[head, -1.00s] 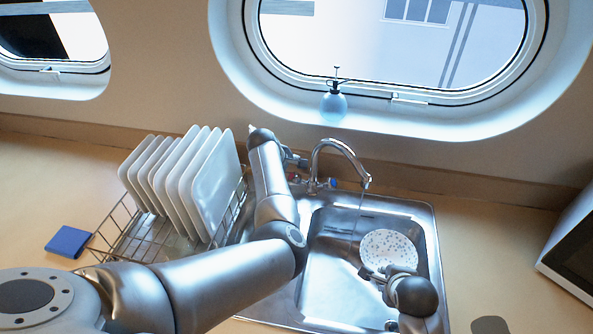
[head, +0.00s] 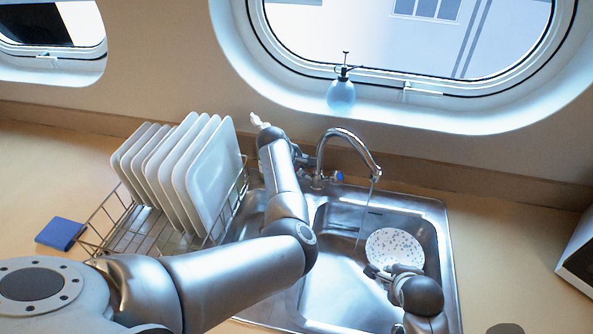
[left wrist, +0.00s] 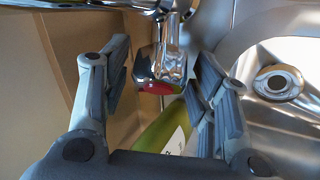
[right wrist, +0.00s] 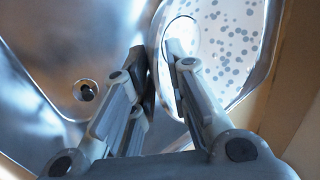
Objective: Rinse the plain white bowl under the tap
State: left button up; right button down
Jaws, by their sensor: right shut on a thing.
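A white bowl with grey-blue spots (head: 396,248), not a plain one, is tilted inside the sink (head: 330,285). My right gripper (head: 378,273) is shut on its rim; the right wrist view shows the spotted bowl (right wrist: 228,45) between the fingers (right wrist: 155,52). The tap (head: 345,137) arches over the basin, and a thin stream of water (head: 366,210) falls from it, left of the bowl in the head view. My left gripper (head: 300,160) is at the tap's left side. In the left wrist view its open fingers (left wrist: 160,62) stand either side of a red-marked tap handle (left wrist: 158,82).
A wire rack (head: 150,235) with several white plates (head: 205,185) stands left of the sink. A blue sponge (head: 60,233) lies beside it. A spray bottle (head: 341,96) stands on the window sill. A green bottle (left wrist: 165,130) is close below the left gripper.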

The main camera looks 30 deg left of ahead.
pick_arm(q)
jog(key=c, duration=0.7)
jog(key=shift+m+t+p, duration=0.55)
jog(key=shift+m+t, duration=0.15)
jog(key=shift+m, duration=0.4)
jog(key=o, duration=1)
jog(key=shift+w+f, duration=0.1)
notch_tip(320, 180, up, 10)
jog(key=shift+r, duration=0.15)
jog(key=shift+a, duration=0.1)
